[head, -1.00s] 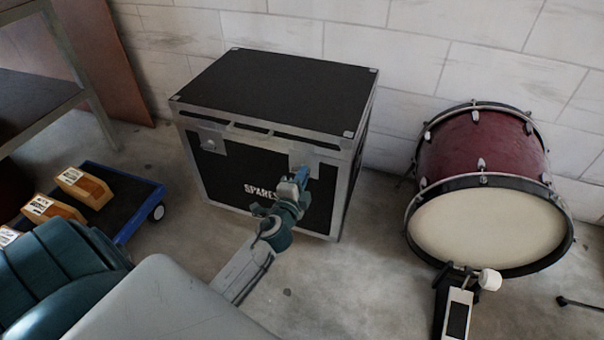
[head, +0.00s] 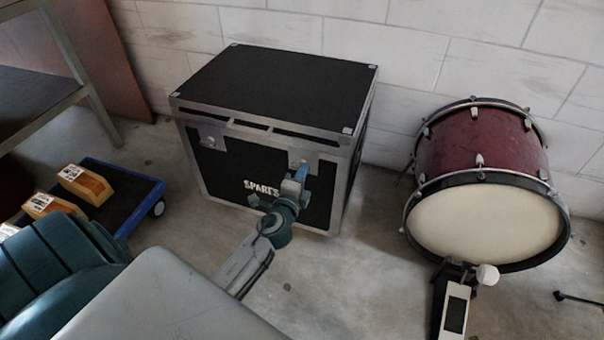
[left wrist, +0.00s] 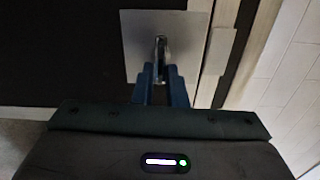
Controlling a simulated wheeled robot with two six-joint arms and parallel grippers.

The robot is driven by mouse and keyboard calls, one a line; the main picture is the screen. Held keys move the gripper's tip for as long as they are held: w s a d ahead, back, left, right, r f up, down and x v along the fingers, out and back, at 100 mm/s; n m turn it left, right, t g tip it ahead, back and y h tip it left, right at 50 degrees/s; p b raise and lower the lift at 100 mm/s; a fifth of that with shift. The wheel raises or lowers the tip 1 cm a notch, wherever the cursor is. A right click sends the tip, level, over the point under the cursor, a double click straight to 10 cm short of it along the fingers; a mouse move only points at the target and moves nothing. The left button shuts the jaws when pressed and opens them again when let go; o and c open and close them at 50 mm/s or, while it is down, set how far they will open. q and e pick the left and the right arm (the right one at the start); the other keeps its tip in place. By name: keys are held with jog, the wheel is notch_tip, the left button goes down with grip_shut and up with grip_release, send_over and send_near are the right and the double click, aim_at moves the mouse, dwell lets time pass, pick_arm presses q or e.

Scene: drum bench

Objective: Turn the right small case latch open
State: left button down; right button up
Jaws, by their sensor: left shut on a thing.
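The black road case (head: 300,90) marked SPARES stands on the floor with metal edges and a closed lid. Its right latch is a small metal turn piece (left wrist: 161,46) on a square plate (left wrist: 190,35) in the left wrist view. In the head view the plate (head: 303,157) is at the case's front right, partly hidden by my gripper. My left gripper (head: 300,170) is at this latch. In the left wrist view its blue fingers (left wrist: 161,72) are closed on the turn piece, which looks roughly in line with them. The left latch (head: 212,138) is free. My right gripper is not in view.
A red bass drum (head: 480,185) with a pedal (head: 456,310) stands at the right. A blue-edged dolly (head: 140,212) with wooden blocks (head: 86,185) and a shelf (head: 40,100) are at the left. A pale block wall is close behind the case. Floor between case and drum is clear.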

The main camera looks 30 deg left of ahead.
pick_arm(q)
jog(key=c, duration=1.6)
grip_release()
jog(key=shift+f, duration=0.15)
jog(key=shift+o, duration=0.6)
jog(key=shift+s, duration=0.1)
jog(key=b+v, duration=0.1)
jog(key=v, duration=0.9)
jog(key=shift+s+d, duration=0.2)
jog(key=shift+s, duration=0.1)
